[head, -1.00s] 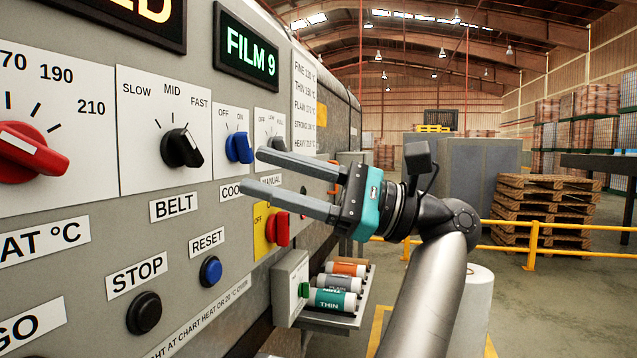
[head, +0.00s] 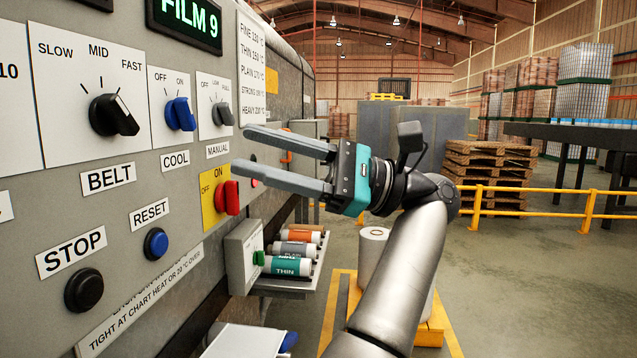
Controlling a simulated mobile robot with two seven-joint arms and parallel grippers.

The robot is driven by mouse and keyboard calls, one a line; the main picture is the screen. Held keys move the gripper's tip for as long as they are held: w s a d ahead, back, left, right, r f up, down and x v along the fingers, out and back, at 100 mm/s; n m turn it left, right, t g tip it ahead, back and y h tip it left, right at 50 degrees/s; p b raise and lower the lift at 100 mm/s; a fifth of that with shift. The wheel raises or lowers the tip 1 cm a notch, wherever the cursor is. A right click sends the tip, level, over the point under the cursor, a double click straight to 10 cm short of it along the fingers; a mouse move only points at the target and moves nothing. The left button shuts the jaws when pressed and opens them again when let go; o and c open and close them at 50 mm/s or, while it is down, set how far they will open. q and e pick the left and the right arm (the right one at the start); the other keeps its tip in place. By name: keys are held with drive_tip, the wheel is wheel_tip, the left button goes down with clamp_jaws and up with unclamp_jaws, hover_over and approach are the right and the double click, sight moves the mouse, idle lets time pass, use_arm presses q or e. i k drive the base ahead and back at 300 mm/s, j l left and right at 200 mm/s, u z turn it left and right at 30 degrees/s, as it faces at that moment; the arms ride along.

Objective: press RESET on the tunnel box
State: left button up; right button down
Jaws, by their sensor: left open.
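The tunnel box (head: 60,140) is a grey panel filling the left of the head view. The blue round RESET button (head: 155,243) is on its lower part, under the RESET label (head: 149,214) and up and right of the black STOP button (head: 84,290). My left gripper (head: 241,152) is open and empty, its two grey fingers pointing left toward the panel. The fingertips appear up and right of the RESET button, near the MANUAL label and red switch. I cannot tell how close they are to the panel. My right gripper is not in view.
A blue COOL switch (head: 180,114), a black BELT knob (head: 113,115) and a red switch (head: 228,198) stick out of the panel. A shelf with several film rolls (head: 292,266) juts out below my gripper. A yellow rail (head: 535,200) stands at right.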

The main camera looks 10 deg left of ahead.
sight(159, 244)
drive_tip(key=i+l, duration=0.1)
drive_tip(key=l, duration=0.25)
drive_tip(key=i+l, duration=0.1)
drive_tip(key=l, duration=0.6)
drive_tip(key=i+l, duration=0.15)
drive_tip(key=l, duration=0.2)
